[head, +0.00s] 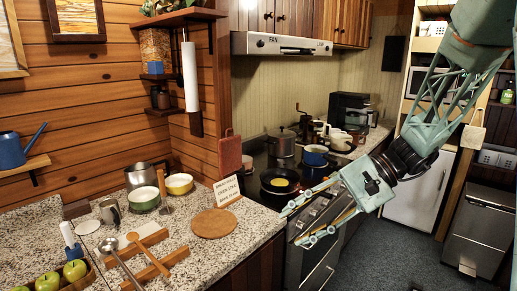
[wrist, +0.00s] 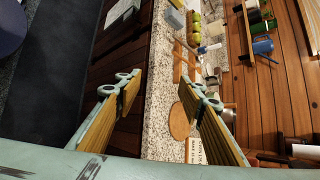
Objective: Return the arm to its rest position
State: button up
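In the wrist view my gripper (wrist: 168,92) also shows open and empty, with the counter edge visible between the fingers. The round wooden board (head: 215,223) lies on the granite counter just left of the fingertips, apart from them. It also shows in the wrist view (wrist: 180,122).
The stove (head: 318,215) holds a pan (head: 280,182) and pots near my gripper. A sign (head: 227,190) stands behind the board. A ladle (head: 115,255), bowls (head: 144,198) and apples (head: 47,283) occupy the left counter. The floor (head: 400,245) at right is mostly clear.

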jog(key=s+r+n+h, duration=0.1)
jog(key=s+r+h, duration=0.15)
jog(key=s, duration=0.55)
jog(key=s+r+n+h, duration=0.2)
jog(key=s+r, duration=0.1)
jog(key=s, duration=0.4)
jog(key=s+d+r+n+t+h, duration=0.1)
jog(key=s+d+r+t+h, duration=0.1)
jog(key=s+d, duration=0.3)
jog(key=s+d+r+n+t+h, duration=0.2)
jog(key=s+d+h, duration=0.2)
jog(key=s, duration=0.7)
jog(key=shift+s+d+t, duration=0.2)
jog(key=shift+d+t, duration=0.1)
jog(key=shift+d, duration=0.7)
jog(key=shift+r+h, duration=0.1)
jog(key=shift+h, duration=0.15)
